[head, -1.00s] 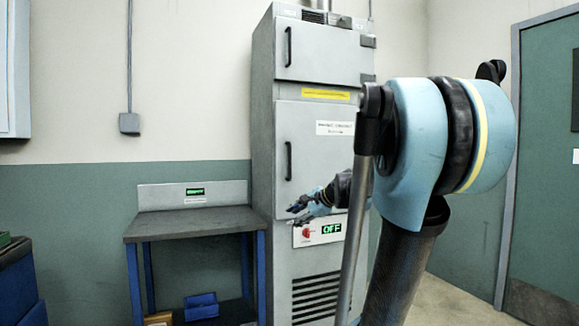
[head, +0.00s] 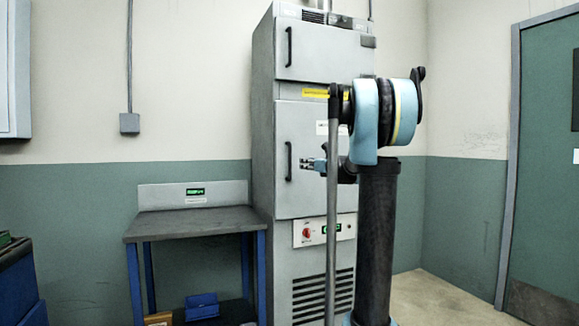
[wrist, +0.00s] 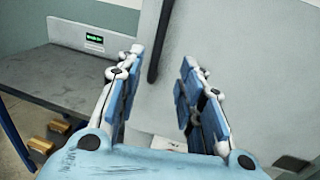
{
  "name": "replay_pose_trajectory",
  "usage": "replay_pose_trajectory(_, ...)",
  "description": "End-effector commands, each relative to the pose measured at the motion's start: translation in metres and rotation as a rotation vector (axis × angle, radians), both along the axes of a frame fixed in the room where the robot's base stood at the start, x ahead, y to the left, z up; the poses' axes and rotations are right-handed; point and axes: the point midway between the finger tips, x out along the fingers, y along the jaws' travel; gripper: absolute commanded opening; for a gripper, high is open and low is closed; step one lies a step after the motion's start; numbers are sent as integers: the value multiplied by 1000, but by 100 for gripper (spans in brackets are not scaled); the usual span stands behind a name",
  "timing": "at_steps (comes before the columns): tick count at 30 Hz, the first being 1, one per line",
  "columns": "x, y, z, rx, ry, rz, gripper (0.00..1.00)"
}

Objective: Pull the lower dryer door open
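The lower dryer door (head: 300,196) is a grey panel in the tall cabinet and looks shut. Its dark vertical bar handle (head: 288,161) is at the door's left edge. My gripper (head: 303,163) is level with the handle, just to its right in the head view. In the wrist view my gripper (wrist: 161,62) is open and empty, with blue-padded fingers apart. The handle (wrist: 158,45) shows in the gap between the fingertips there; no finger visibly touches it. My arm hides part of the door's right side in the head view.
The upper door (head: 325,52) above is shut. A control panel (head: 308,233) with a red knob lies below the lower door. A workbench (head: 190,224) with blue legs stands close on the left. Floor at the right is clear.

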Motion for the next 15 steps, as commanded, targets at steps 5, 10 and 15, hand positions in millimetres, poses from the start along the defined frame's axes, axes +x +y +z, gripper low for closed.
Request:
replay_pose_trajectory(5,27,16,0,-1,0,3,35)
replay_pose_trajectory(10,52,30,0,-2,0,3,35)
replay_pose_trajectory(15,77,44,0,-3,-1,3,35)
